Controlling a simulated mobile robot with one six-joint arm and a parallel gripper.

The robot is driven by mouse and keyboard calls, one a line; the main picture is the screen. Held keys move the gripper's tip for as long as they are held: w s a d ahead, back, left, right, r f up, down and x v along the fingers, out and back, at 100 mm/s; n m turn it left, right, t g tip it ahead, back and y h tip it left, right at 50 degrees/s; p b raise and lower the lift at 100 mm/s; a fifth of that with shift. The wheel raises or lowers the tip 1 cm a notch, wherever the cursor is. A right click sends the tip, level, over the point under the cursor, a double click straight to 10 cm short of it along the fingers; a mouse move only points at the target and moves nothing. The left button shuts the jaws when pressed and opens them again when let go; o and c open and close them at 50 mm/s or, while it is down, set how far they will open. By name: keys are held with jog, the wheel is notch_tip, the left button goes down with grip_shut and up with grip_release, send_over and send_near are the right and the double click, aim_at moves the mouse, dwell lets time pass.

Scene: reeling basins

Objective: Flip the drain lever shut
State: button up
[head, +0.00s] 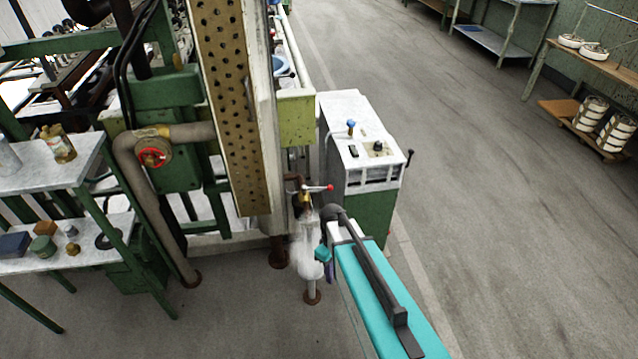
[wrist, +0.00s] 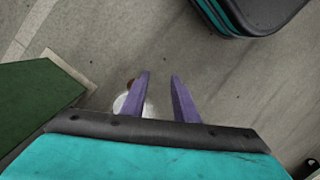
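The drain lever (head: 318,189) is a pale handle with a red knob at its right end. It sits on a brass valve (head: 305,196) at the foot of the machine and points right, roughly level. My gripper (head: 328,270) is below and slightly right of the lever, apart from it, partly hidden by my teal arm. In the wrist view, its two purple fingers (wrist: 160,77) stand apart with only floor between them. The lever cannot be made out there. A white round patch with a brown edge (wrist: 122,102) shows behind the left finger.
A green and white control cabinet (head: 365,150) stands just behind my arm. A pipe with a red handwheel (head: 152,157) and a green shelf (head: 60,170) are left. The floor (head: 480,200) at right is clear.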

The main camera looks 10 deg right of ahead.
jog(key=w+r+n+t, duration=0.2)
jog(key=w+r+n, duration=0.3)
jog(key=w+r, duration=0.95)
notch_tip(320, 180, up, 15)
jog(key=n+t, duration=0.2)
jog(key=n, duration=0.2)
send_over(317, 188)
jog(key=s, duration=0.3)
jog(key=shift+p, duration=0.3)
jog(key=shift+f, duration=0.15)
notch_tip(317, 188, down, 13)
jog(key=w+p, duration=0.1)
jog(key=w, duration=0.1)
jog(key=shift+w+d, duration=0.3)
jog(key=shift+w, duration=0.05)
jog(key=shift+f, duration=0.1)
grip_shut()
